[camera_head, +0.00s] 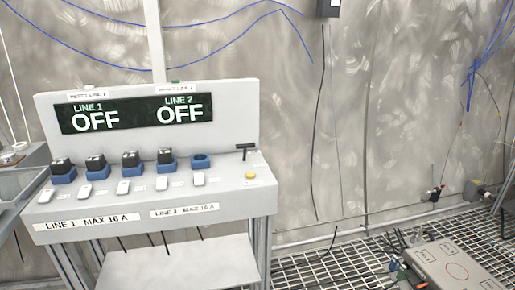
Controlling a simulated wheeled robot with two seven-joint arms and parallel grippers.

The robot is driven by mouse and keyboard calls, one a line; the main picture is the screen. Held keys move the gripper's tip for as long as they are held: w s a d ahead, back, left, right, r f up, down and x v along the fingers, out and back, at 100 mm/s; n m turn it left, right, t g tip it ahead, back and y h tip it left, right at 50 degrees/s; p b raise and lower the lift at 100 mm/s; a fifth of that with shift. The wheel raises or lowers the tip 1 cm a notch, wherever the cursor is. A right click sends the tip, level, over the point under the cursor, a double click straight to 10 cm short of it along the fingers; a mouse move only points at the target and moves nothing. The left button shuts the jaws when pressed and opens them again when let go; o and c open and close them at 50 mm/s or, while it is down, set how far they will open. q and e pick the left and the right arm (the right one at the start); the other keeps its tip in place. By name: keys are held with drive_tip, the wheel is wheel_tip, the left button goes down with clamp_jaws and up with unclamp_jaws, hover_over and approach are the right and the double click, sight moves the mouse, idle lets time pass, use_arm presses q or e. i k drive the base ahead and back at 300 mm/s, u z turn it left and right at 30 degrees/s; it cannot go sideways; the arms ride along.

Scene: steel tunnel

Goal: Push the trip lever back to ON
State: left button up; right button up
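A white console (150,199) stands at the left, with a dark display (134,114) reading LINE 1 OFF and LINE 2 OFF. A black T-shaped lever (245,149), which looks like the trip lever, stands up at the right end of the console's top. Whether it sits at ON or OFF cannot be read. A yellow button (250,176) is in front of it. Neither of my grippers shows in the head view.
Several black plugs sit in blue sockets (131,162); one blue socket (201,160) at the right is empty. White switches (124,187) line the front. A grey case (455,262) and cables lie on the grated floor at the right. Space above the console is clear.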

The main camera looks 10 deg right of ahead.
sight(248, 145)
drive_tip(key=z, duration=0.3)
drive_tip(key=i, duration=1.35)
drive_tip(key=u, duration=0.45)
